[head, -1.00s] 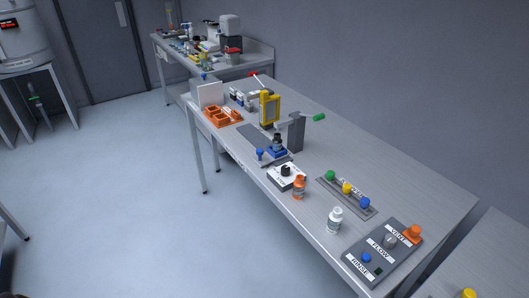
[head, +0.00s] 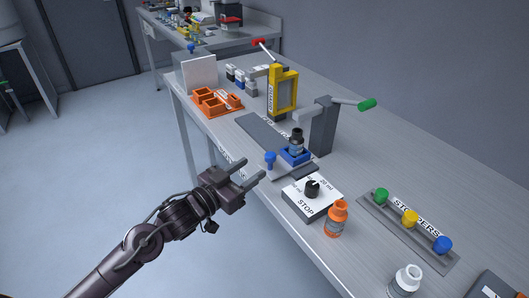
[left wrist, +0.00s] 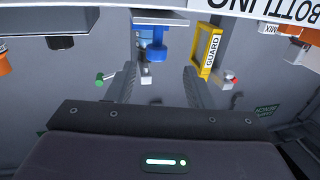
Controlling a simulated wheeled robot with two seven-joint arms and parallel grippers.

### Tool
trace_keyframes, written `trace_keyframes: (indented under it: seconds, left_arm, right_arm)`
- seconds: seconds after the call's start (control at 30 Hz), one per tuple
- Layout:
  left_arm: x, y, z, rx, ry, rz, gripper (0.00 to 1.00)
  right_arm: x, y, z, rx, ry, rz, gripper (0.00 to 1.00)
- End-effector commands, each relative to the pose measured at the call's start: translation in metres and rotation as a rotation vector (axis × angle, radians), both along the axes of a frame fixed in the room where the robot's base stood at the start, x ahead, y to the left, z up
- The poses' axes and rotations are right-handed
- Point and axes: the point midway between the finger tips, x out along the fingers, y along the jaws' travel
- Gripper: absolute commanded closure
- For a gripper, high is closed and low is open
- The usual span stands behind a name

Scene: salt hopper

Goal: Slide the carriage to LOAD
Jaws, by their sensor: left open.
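The blue carriage (head: 294,157) sits on a grey track (head: 262,134) on the bench and holds a dark bottle (head: 297,141). A blue knob (head: 270,160) stands at the bench-edge side of the carriage. The knob also shows in the left wrist view (left wrist: 157,52), ahead of and between my finger lines. My left gripper (head: 253,170) is open and empty, just off the bench edge and close to the knob, apparently not touching it. My right gripper is not in view. I cannot read a LOAD mark.
A grey post with a green-tipped lever (head: 322,128) stands behind the carriage. A yellow guard frame (head: 284,94) is at the track's far side. A STOP dial box (head: 312,196) and an orange bottle (head: 337,218) stand nearer. An orange tray (head: 216,102) is at left.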

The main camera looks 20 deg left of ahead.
Motion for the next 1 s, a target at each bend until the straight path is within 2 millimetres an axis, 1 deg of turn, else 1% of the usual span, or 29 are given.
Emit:
trace_keyframes:
  seconds: [0.07, 0.27, 0.4, 0.6, 0.77, 0.9, 1.0]
  left_arm:
    - [0.002, -0.004, 0.002, -0.002, -0.002, -0.007, 0.53]
    - [0.024, -0.014, 0.003, -0.001, -0.003, -0.005, 0.53]
    - [0.043, -0.022, 0.003, -0.002, -0.001, -0.003, 0.53]
    - [0.063, -0.031, 0.001, 0.0, 0.001, -0.003, 0.53]
    - [0.069, -0.034, 0.0, 0.001, 0.002, -0.004, 0.53]
    - [0.069, -0.035, 0.0, 0.001, 0.003, -0.004, 0.53]
    - [0.069, -0.035, 0.0, 0.001, 0.003, -0.004, 0.54]
  right_arm:
    - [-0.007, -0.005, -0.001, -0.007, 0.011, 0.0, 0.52]
    - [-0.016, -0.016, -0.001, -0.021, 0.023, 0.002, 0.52]
    - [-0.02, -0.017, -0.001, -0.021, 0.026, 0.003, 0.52]
    - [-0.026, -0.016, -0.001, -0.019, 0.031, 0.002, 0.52]
    - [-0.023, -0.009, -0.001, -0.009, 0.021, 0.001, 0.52]
    - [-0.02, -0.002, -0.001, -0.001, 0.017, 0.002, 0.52]
    - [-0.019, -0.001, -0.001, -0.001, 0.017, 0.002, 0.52]
